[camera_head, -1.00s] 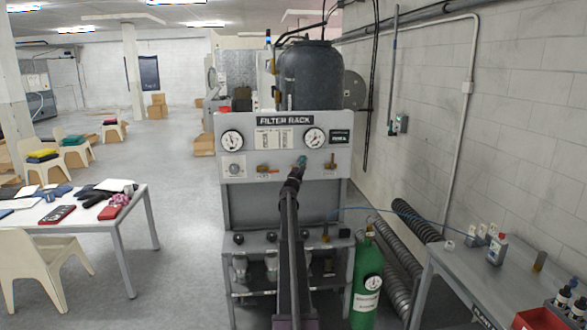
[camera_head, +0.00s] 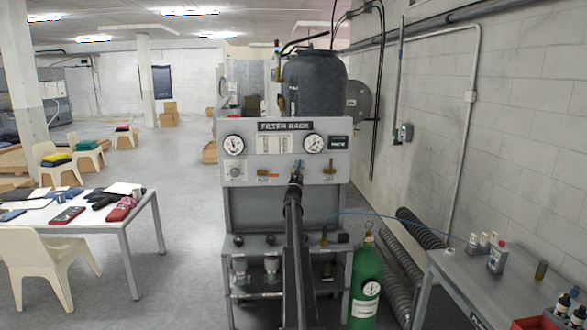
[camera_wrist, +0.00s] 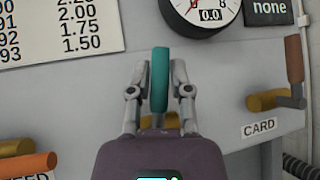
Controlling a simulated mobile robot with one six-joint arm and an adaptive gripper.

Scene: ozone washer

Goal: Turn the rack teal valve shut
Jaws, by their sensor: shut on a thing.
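The teal valve handle (camera_wrist: 160,78) stands upright in the wrist view, on a brass-coloured body low on the grey rack panel. My gripper (camera_wrist: 160,88) is shut on it, one finger against each side. In the head view, the teal handle (camera_head: 298,164) shows as a small patch above my gripper (camera_head: 296,177), at the filter rack's front panel (camera_head: 254,158). My arm hides the valve's lower part there.
An orange-handled valve (camera_wrist: 30,164) is at lower left, and the CARD valve's brown upright handle (camera_wrist: 294,58) is at right. A gauge (camera_wrist: 200,14) is above. A green cylinder (camera_head: 365,275) stands right of my arm. A side table (camera_head: 465,285) is further right.

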